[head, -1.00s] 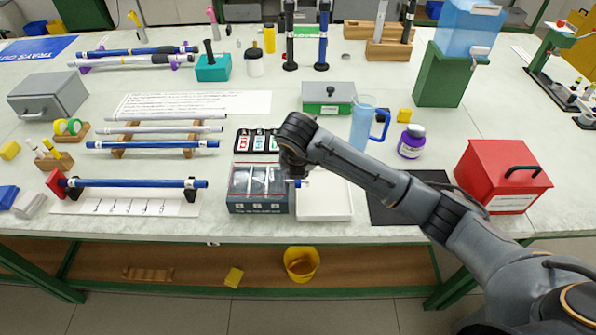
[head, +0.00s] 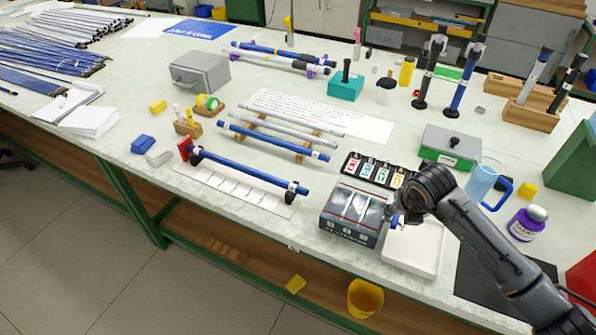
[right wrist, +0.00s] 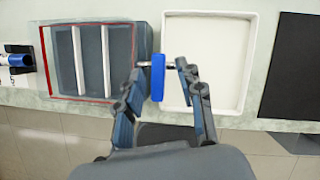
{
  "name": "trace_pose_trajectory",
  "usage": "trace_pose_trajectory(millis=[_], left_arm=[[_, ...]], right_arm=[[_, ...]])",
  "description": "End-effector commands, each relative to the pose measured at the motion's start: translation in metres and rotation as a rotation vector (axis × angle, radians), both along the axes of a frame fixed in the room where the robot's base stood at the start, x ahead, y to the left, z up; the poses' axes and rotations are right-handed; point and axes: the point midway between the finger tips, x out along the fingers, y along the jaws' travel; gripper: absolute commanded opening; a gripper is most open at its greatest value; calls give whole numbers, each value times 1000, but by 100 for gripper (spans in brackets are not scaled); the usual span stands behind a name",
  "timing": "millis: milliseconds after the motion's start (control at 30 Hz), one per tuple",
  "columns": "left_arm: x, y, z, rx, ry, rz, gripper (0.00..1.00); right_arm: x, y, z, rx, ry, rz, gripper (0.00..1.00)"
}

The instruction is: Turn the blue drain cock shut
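The blue drain cock (right wrist: 158,77) is a small blue lever on a short metal stem at the right side of a grey compartment box (right wrist: 122,35). In the head view the cock is a small blue spot (head: 395,219), mostly hidden by my right arm, beside the box (head: 349,228). My right gripper (right wrist: 160,67) has its fingers apart, one on each side of the lever, with a visible gap on both sides. The lever lies lengthwise along the picture between them. In the head view the right gripper (head: 405,208) is partly hidden by its wrist. My left gripper is not in view.
A white tray (head: 427,267) sits close to the right of the box. A rack of coloured tags (head: 352,162) stands behind it. A blue rod on a stand (head: 245,175) is to the left. A blue jug (head: 481,179) and purple jar (head: 525,225) stand at the right.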

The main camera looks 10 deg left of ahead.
Motion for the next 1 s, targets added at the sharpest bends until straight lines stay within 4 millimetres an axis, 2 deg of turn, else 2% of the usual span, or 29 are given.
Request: trace_pose_trajectory(millis=[33,300,900,1000], left_arm=[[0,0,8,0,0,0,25],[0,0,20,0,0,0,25],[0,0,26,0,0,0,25],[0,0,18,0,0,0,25]], right_arm=[[0,-2,3,-1,1,52,38],[1,-6,2,1,1,337,38],[7,-12,0,3,0,903,38],[3,-20,20,-5,-6,902,38]])
